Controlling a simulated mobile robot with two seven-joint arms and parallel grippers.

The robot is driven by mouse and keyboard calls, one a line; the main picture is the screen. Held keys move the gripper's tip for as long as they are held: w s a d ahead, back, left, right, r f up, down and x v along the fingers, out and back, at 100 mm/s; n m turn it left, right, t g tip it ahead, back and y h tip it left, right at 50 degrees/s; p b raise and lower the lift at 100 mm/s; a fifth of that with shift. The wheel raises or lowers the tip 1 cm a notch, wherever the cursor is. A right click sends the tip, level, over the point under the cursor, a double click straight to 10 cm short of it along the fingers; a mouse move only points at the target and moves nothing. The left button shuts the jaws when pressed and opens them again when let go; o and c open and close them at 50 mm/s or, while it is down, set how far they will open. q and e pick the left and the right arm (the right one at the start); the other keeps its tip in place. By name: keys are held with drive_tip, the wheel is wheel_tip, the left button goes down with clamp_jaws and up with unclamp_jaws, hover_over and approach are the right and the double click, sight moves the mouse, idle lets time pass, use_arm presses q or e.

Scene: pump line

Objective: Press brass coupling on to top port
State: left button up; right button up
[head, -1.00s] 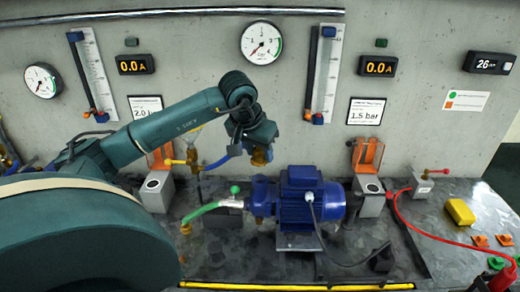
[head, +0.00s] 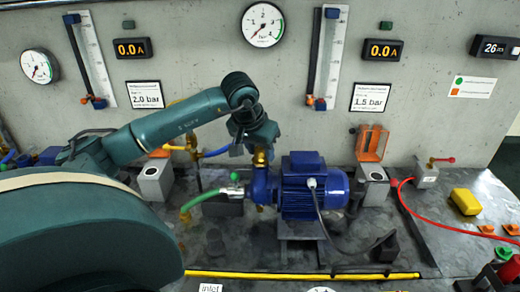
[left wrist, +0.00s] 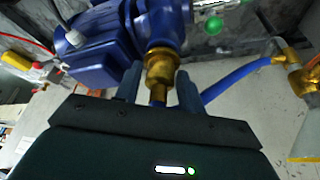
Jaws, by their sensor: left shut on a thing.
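The brass coupling (head: 260,159) is held by my left gripper (head: 257,148), directly above the inlet end of the blue pump (head: 305,185). In the left wrist view, the brass coupling (left wrist: 160,66) lies in line with the blue pump body (left wrist: 152,22) and seems to meet it. I cannot tell whether it is fully seated. My left gripper (left wrist: 158,90) has one finger on each side of the coupling's hose end, with blue hose (left wrist: 225,88) running off to the right. The top port is hidden by the coupling. My right gripper is not in view.
Grey blocks (head: 155,180) stand either side of the pump. A red cable (head: 425,228) and yellow block (head: 465,201) lie right. A yellow strip (head: 300,275) runs along the front.

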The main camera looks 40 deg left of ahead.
use_arm(q)
drive_tip(key=shift+f+b, duration=0.45)
drive_tip(key=shift+f, duration=0.05)
idle(0.8)
drive_tip(key=o, duration=1)
drive_tip(key=shift+p+v, duration=1.65)
drive_tip(key=shift+v, duration=1.4)
